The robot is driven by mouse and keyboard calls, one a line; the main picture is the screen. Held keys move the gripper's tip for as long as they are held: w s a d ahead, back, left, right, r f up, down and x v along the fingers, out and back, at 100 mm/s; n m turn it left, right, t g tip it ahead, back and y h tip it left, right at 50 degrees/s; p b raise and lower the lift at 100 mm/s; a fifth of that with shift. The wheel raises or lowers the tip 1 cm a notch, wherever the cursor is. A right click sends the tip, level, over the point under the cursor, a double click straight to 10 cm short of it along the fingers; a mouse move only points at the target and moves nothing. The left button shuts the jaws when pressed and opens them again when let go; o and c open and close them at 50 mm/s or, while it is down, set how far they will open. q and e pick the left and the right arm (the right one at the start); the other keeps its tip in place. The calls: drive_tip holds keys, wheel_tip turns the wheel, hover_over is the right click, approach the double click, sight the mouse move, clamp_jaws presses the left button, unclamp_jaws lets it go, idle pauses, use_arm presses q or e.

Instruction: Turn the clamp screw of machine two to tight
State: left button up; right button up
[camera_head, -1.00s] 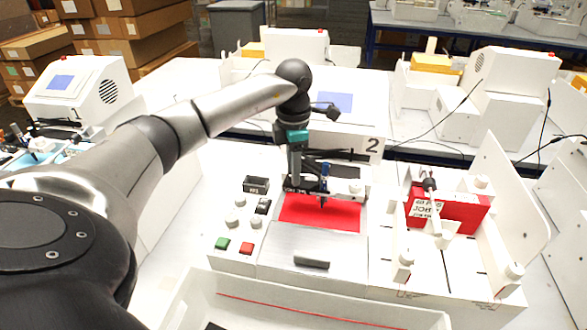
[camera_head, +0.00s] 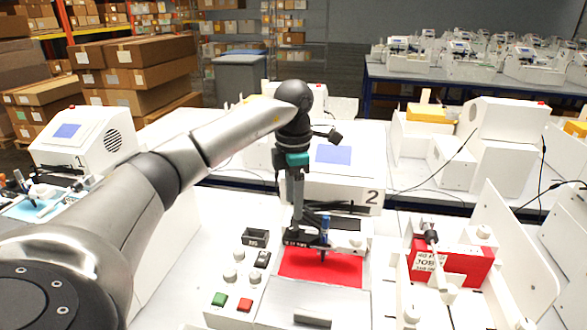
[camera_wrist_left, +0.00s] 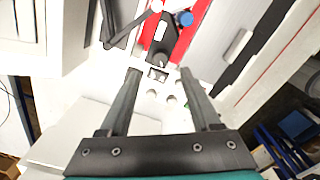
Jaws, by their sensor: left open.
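Machine two (camera_head: 340,192), a white plotter marked "2", stands in the middle of the head view. Its dark pen carriage (camera_head: 308,240) sits over a red sheet (camera_head: 320,268) and holds a blue pen (camera_head: 324,232); the pen's round blue top shows in the wrist view (camera_wrist_left: 186,18). A small white knob (camera_head: 355,241) sits right of the pen; I cannot tell surely whether it is the clamp screw. My left gripper (camera_head: 297,222) points down just left of the pen, over or beside the carriage's left end. In the wrist view its fingers (camera_wrist_left: 160,73) are apart, with nothing gripped.
Left of the red sheet is a panel with several grey knobs, a green button (camera_head: 219,299) and a red button (camera_head: 244,305). A grey front cover with a handle (camera_head: 312,320) lies nearer. A red job card (camera_head: 450,262) stands at the right. Other machines stand behind.

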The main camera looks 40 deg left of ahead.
use_arm(q)
wheel_tip(320, 180, up, 9)
drive_tip(key=p, duration=0.1)
drive_tip(key=shift+f, duration=0.15)
idle(0.6)
